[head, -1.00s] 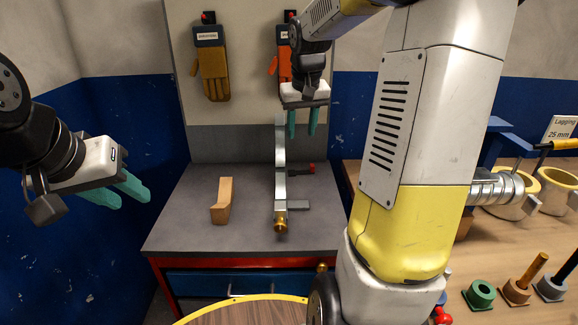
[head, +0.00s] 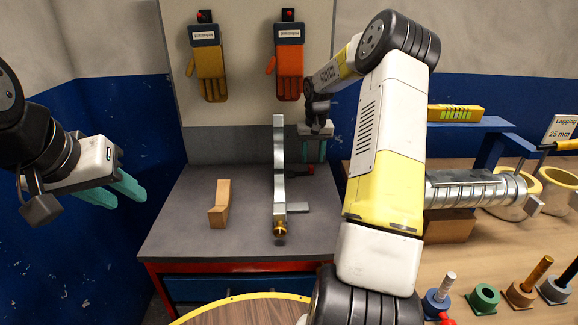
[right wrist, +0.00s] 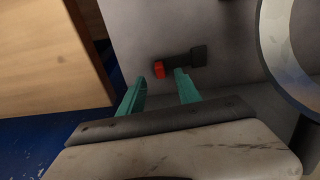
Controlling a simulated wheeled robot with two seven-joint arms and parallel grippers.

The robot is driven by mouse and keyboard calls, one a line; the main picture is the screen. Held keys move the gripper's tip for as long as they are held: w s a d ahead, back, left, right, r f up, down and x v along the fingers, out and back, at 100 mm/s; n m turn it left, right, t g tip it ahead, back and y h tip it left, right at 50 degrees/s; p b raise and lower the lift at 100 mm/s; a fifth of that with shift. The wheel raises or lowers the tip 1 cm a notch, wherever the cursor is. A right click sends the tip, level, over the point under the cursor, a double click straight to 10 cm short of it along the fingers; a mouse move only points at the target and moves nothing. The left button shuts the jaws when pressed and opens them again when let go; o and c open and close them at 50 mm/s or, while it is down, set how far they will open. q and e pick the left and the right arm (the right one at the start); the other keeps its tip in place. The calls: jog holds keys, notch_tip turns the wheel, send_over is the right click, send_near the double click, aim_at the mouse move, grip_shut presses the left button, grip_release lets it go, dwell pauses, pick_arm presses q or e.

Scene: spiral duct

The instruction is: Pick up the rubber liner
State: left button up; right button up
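I cannot pick out a rubber liner with certainty. A small dark piece with a red end (right wrist: 159,69) lies beyond my right fingertips in the right wrist view; it shows beside the upright metal piece in the head view (head: 304,170). My right gripper (head: 314,153) is over the back right of the grey bench, its teal fingers apart and empty in the right wrist view (right wrist: 159,84). The metal piece (head: 279,180) shows as a curved grey band at the right of that view (right wrist: 283,50). My left gripper (head: 116,192) is open and empty, left of the bench.
A wooden block (head: 220,205) stands on the grey bench (head: 180,225). Orange (head: 289,70) and tan (head: 209,70) gloves hang on the back panel. Spiral duct (head: 475,192) lies on the right table, with a green ring (head: 483,298) and several pegged pieces nearer.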

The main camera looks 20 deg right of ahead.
aim_at(311, 166)
jog(key=f, duration=0.3)
jog(key=shift+w+f, duration=0.2)
jog(key=shift+w, duration=0.1)
grip_shut()
jog(key=shift+r, duration=0.15)
